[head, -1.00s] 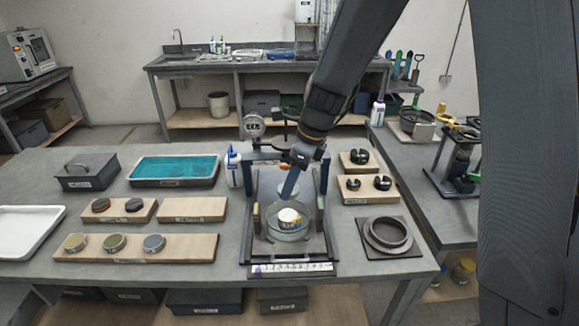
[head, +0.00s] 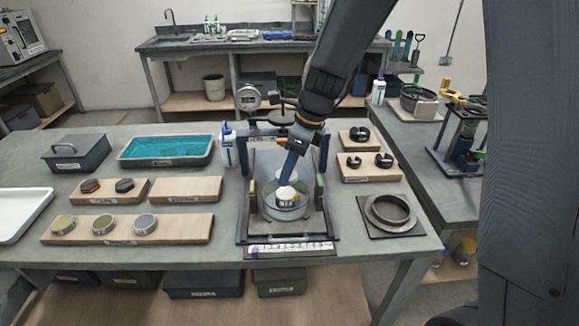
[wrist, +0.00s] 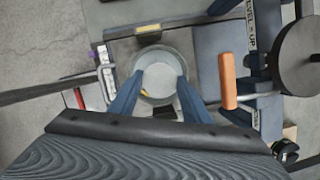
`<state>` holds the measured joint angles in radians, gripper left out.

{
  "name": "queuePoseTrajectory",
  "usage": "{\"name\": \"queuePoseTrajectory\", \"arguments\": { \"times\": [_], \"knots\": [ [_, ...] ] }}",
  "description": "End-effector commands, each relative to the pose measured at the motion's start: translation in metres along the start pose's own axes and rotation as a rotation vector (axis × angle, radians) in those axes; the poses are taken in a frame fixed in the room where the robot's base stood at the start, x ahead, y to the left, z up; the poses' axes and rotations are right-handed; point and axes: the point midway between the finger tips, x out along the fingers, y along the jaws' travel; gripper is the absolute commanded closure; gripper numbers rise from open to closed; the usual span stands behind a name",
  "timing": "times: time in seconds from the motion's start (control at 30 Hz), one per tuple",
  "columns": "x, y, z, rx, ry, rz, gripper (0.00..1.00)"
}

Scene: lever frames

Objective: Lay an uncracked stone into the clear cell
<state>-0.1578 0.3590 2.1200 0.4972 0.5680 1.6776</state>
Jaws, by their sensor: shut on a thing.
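The clear cell (head: 268,209), a round see-through dish, stands inside a dark lever frame (head: 243,225) on the main table. It also shows in the wrist view (wrist: 164,101). My gripper (head: 287,184) reaches down into the frame, its fingertips over the cell. In the wrist view my gripper (wrist: 158,80) has one finger on each side of a round grey area. It is shut on a pale, whitish round piece (head: 287,193), which appears within or just above the cell. Some yellow shows below it. Whether this piece is cracked or touches the cell floor cannot be told.
Three round discs (head: 103,224) sit on the front board, two dark discs (head: 124,185) on a board behind. Another board (head: 187,189) is empty. Black slotted weights (head: 383,160) and a metal ring (head: 390,209) stand right. A teal-filled tray (head: 165,149) is behind left.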

Motion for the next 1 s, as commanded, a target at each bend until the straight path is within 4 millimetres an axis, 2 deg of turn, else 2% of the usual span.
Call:
{"name": "queuePoseTrajectory", "arguments": {
  "times": [0.7,1.0],
  "knots": [
    [0.042,0.000,-0.013,0.000,0.000,0.001,0.80],
    [0.046,0.000,-0.014,0.000,-0.001,0.000,0.80]
  ]
}}
